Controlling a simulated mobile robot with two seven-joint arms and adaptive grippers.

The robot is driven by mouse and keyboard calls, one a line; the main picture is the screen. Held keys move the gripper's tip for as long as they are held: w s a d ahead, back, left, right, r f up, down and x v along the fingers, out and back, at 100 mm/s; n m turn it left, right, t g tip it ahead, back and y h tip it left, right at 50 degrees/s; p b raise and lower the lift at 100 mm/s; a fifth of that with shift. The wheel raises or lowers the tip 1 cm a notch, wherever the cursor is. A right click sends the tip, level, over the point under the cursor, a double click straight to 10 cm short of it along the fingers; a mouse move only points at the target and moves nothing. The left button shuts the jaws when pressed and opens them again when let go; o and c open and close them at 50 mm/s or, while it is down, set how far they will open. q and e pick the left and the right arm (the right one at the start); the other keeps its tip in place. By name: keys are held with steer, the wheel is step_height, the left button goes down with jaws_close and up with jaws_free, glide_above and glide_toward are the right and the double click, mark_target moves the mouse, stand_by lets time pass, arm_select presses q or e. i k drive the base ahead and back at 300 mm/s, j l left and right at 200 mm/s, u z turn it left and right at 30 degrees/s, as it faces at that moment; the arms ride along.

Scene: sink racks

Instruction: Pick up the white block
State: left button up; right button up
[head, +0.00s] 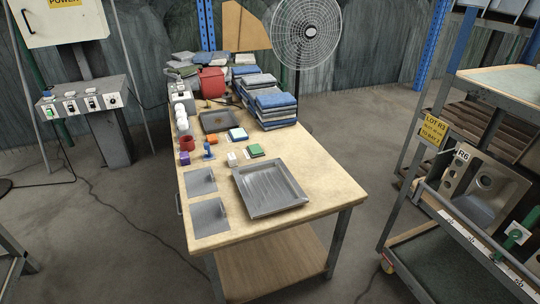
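A small white block (232,159) sits on the wooden table (318,187), just behind the grey metal tray (270,190). A green block (255,150) lies close to its right, and an orange block (211,139) and a small blue object (208,151) are behind it to the left. A flat white and blue piece (238,134) lies farther back. Neither of my grippers is in view, and nothing touches the white block from above.
Two grey metal plates (209,216) lie at the table's near left. A purple block (185,158) and red cup (187,143) stand along the left edge. Stacks of folded blue cloths (276,101) fill the back right. A rack with a sink (486,188) stands to the right across open floor.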

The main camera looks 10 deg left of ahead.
mark_target(232, 160)
steer(key=i+j+z, duration=0.2)
steer(key=j+z, duration=0.2)
steer(key=j, duration=0.25)
steer(key=j+z, duration=0.2)
steer(key=j, duration=0.15)
steer(key=i+j+z, duration=0.1)
steer(key=j, duration=0.6)
steer(key=i+j+z, duration=0.15)
steer(key=j, duration=0.6)
steer(key=j+z, duration=0.1)
steer(key=j, duration=0.65)
